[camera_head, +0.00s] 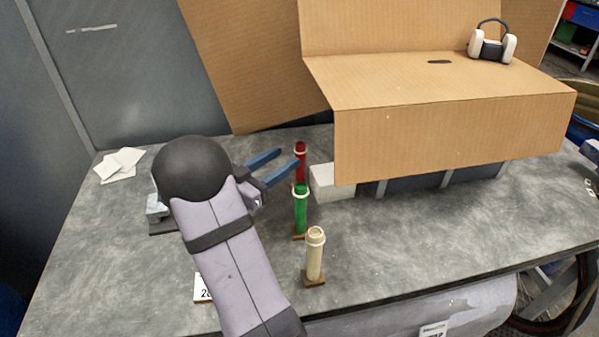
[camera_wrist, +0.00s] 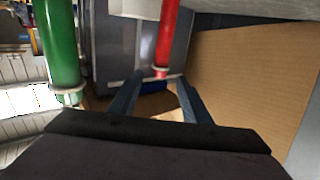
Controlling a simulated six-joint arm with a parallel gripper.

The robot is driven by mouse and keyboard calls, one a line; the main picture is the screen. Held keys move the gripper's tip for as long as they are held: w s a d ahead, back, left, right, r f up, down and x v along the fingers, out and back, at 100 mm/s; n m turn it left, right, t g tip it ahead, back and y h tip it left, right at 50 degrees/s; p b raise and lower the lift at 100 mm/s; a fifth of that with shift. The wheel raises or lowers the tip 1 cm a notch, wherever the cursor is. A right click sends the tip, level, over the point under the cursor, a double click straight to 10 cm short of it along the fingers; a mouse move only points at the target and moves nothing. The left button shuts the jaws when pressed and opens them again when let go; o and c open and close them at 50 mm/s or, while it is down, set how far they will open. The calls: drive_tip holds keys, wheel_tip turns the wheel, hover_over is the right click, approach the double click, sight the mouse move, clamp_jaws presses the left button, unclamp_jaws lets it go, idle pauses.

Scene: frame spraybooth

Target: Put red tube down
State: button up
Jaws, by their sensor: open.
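The green tube also shows at the left of the wrist view (camera_wrist: 61,42).
A cream tube (camera_head: 315,256) on a wooden base stands nearest the front edge. A white block (camera_head: 331,182) and a large cardboard box (camera_head: 450,130) with headphones (camera_head: 492,42) on it lie right of the row. White cards (camera_head: 119,164) lie at the left. The right front table is clear.

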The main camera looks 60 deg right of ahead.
sight(300, 156)
drive_tip(key=shift+s+d+f+m+g+y, duration=0.2)
drive_tip(key=shift+d+f+m+g, duration=0.35)
drive_tip(key=shift+d, duration=0.65)
drive_tip(key=shift+s+d+f+m+g+y, duration=0.25)
drive_tip(key=shift+d+g, duration=0.45)
drive_tip(key=shift+d, duration=0.55)
drive_tip(key=shift+s+d+f+m+g+y, duration=0.15)
drive_tip(key=shift+d+f+m+g, duration=0.45)
drive_tip(key=shift+d, duration=0.6)
drive_tip(key=shift+p+x, duration=0.75)
drive_tip(key=shift+x, duration=1.25)
clamp_jaws()
